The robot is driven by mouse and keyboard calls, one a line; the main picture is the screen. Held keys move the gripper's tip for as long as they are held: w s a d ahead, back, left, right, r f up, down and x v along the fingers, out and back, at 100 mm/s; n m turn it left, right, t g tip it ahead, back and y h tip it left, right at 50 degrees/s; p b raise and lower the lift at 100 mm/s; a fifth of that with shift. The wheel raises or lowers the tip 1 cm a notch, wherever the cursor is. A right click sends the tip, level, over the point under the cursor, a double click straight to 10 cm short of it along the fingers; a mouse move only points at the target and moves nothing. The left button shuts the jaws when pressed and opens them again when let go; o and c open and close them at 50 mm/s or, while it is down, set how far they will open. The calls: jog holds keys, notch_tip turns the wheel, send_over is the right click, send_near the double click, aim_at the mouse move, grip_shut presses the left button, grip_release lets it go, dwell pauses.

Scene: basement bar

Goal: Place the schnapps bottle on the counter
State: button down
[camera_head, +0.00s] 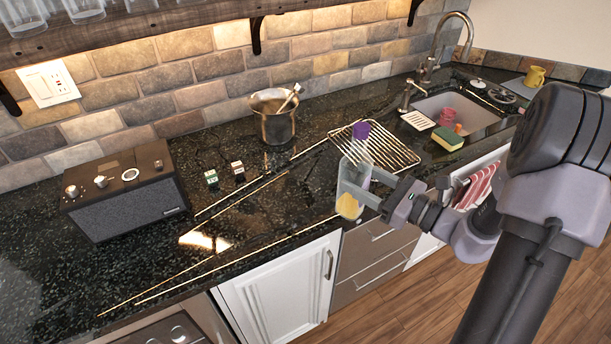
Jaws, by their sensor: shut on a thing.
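The schnapps bottle (349,206) is clear, with a purple cap and yellow at its base. It stands close to upright in my gripper (360,182), which is shut on it from the right. The fingers cover part of its middle. In the picture the bottle overlaps the front edge of the dark speckled counter (290,208). I cannot tell whether its base touches the counter or hangs above or in front of it.
A wire rack (395,158) lies just behind the bottle. A metal pot (274,122), two small shakers (238,171) and a black radio (125,190) stand farther left. The sink (470,110) and a sponge (447,139) are right.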

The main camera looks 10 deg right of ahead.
jog(key=w+a+f+b, duration=0.4)
jog(key=w+a, duration=0.2)
jog(key=w, duration=0.4)
jog(key=shift+w+a+f, duration=0.3)
jog(key=shift+w+f, duration=0.05)
jog(key=shift+c, duration=2.4)
grip_release()
